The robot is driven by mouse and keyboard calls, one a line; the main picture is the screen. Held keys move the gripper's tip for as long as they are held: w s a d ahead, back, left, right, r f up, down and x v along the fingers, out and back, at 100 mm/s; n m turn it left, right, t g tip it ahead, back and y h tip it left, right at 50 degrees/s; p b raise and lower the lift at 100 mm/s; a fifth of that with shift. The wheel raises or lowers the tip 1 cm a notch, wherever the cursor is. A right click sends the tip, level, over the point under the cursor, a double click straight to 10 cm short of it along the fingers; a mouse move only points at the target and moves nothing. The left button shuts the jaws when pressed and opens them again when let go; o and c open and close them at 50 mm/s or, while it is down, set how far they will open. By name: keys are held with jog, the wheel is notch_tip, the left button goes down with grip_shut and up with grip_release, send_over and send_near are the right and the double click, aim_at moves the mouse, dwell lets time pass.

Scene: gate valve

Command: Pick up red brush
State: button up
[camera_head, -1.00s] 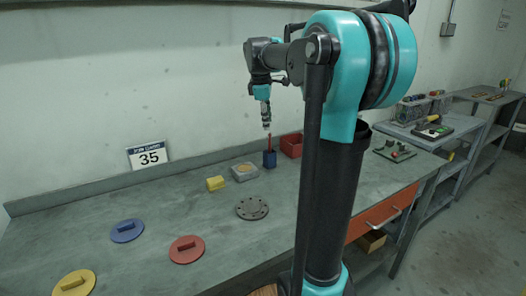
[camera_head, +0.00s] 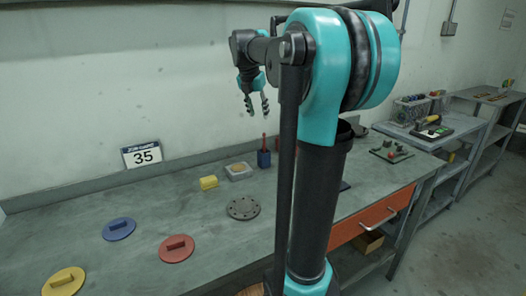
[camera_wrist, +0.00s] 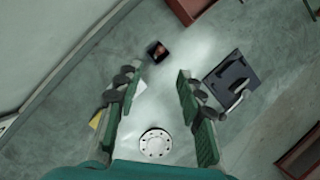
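The red brush (camera_head: 264,140) stands upright in a small blue holder (camera_head: 264,159) on the workbench, its red handle rising out of the top. In the wrist view the holder (camera_wrist: 158,51) is seen from above, beyond the fingers, with a reddish tip inside it. My gripper (camera_head: 257,112) points down above the brush and slightly left of it in the head view. It is open and empty, its two green-padded fingers well apart in the wrist view (camera_wrist: 158,83). A visible gap separates the fingertips from the brush.
Blue (camera_head: 119,229), red (camera_head: 177,248) and yellow (camera_head: 64,281) discs lie at left. The wrist view shows a dark box with a handle (camera_wrist: 232,80).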

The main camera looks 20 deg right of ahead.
send_near(264, 141)
notch_tip(264, 141, down, 5)
jog(key=w+d, duration=0.2)
jog(key=w, duration=0.1)
jog(key=shift+s+x, duration=0.15)
jog(key=shift+x, duration=1.05)
jog(key=shift+s+x, duration=0.2)
jog(key=shift+x, duration=1)
jog(key=shift+a+f, duration=0.15)
jog(key=shift+c, duration=0.5)
grip_shut()
